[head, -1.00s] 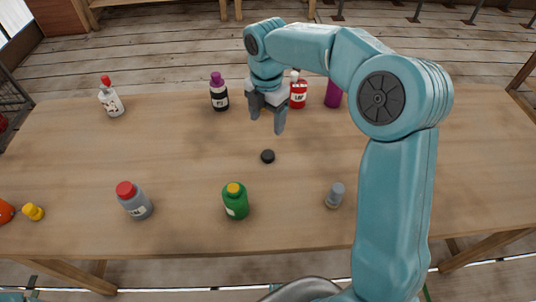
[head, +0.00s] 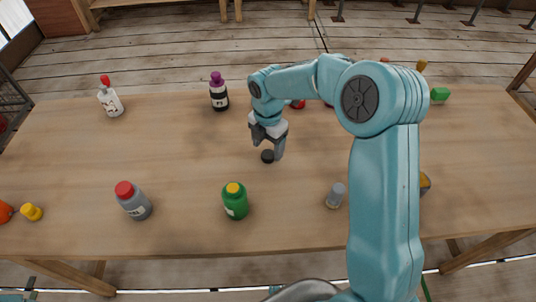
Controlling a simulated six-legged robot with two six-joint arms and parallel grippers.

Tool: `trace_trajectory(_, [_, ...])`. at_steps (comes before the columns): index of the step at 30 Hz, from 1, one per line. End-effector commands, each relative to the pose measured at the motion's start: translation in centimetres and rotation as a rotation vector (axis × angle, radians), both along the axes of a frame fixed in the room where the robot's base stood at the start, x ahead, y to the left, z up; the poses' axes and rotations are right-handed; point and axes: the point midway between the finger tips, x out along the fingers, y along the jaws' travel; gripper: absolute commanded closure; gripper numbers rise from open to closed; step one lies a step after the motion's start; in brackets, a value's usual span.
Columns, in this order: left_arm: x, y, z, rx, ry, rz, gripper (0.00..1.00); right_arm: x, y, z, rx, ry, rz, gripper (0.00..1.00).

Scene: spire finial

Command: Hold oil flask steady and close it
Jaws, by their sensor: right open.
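A small black cap (head: 267,156) lies on the table near its middle. My right gripper (head: 267,150) is open and points down at the cap, its fingers very close around or just above it. I cannot tell whether they touch it. A small grey flask (head: 335,196) stands upright at the front right, with no coloured cap on it. I cannot read any label, so which container is the oil flask is unclear. My left gripper is not in view.
The wooden table (head: 180,160) also bears a green bottle (head: 236,203), a grey red-capped bottle (head: 133,202), a white red-capped bottle (head: 110,101) and a black purple-capped bottle (head: 219,94). My right arm hides part of the right side. The left middle is clear.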

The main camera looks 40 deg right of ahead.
Motion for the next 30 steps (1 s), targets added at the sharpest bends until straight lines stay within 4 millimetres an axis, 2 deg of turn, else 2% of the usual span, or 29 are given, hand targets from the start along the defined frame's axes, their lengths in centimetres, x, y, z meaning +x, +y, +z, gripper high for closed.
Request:
trace_trajectory(3, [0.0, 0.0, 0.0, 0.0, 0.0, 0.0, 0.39, -0.1, 0.0, -1.8, 0.0, 0.002, 0.0, 0.3])
trace_trajectory(6, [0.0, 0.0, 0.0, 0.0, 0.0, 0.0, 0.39, -0.1, 0.0, -2.6, 0.0, 0.0, 0.0, 0.3])
trace_trajectory(17, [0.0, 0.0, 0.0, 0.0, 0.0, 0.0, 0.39, 0.0, 0.0, -2.7, 0.001, -0.002, 0.0, 0.3])
trace_trajectory(22, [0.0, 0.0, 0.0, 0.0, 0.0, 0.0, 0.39, -0.1, 0.0, -2.7, 0.001, -0.002, 0.0, 0.82])
trace_trajectory(23, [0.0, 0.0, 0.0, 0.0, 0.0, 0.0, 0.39, -0.1, 0.0, -2.7, 0.0, -0.001, 0.0, 0.88])
trace_trajectory(30, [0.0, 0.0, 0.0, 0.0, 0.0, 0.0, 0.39, -0.1, 0.0, -2.7, 0.0, -0.001, 0.0, 0.88])
